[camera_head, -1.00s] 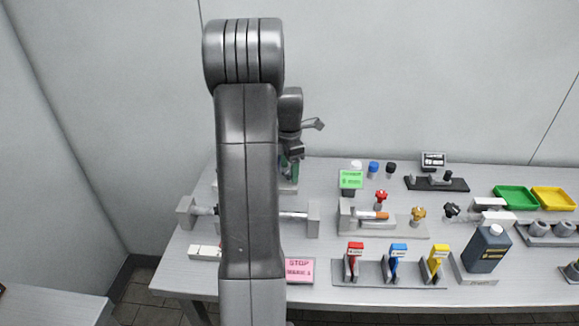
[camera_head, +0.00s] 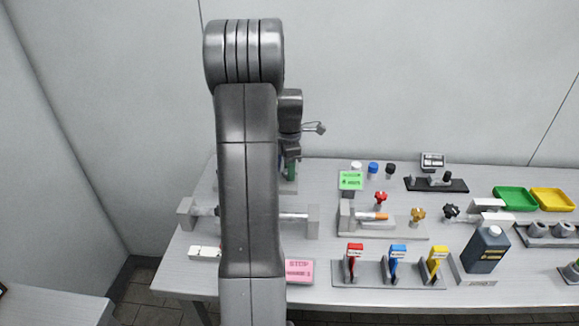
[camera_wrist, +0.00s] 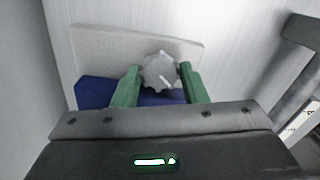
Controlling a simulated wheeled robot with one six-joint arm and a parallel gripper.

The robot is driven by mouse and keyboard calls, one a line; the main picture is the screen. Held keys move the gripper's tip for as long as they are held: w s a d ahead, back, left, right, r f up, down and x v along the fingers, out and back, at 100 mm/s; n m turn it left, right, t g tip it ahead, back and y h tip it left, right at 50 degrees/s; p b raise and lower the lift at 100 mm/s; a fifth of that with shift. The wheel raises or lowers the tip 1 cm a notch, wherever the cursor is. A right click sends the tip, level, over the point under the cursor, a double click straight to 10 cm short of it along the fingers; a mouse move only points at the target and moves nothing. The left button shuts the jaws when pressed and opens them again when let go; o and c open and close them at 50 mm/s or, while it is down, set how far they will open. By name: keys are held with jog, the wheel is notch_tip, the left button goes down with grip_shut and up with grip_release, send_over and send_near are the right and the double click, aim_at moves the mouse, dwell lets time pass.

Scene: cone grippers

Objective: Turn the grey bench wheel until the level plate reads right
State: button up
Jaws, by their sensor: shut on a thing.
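The grey wheel (camera_wrist: 159,72) is a knobbed disc with a pale mark line, in the middle of the wrist view, set on a light grey base plate (camera_wrist: 100,42). My gripper (camera_wrist: 158,76) is shut on the wheel, one green finger at each side of it. A dark blue piece (camera_wrist: 90,92) shows under the fingers; I cannot tell what it is. In the head view my arm hides the wheel, and only a little of my gripper's green finger (camera_head: 291,170) shows. I cannot make out a level plate or its reading in either view.
To the right on the bench stand a green card (camera_head: 351,180), a red knob (camera_head: 381,198), red, blue and yellow handles (camera_head: 397,262), a dark jug (camera_head: 486,250) and trays (camera_head: 515,198). A pink STOP card (camera_head: 299,271) is at the front. A rod fixture (camera_head: 312,222) is close beside my arm.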

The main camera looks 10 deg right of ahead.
jog(key=m+p, duration=0.1)
jog(key=m, duration=0.4)
jog(key=shift+m, duration=0.3)
jog(key=m, duration=0.5)
jog(key=shift+m, duration=0.3)
jog(key=shift+p, duration=0.3)
jog(key=o, duration=1)
jog(key=shift+f, duration=0.1)
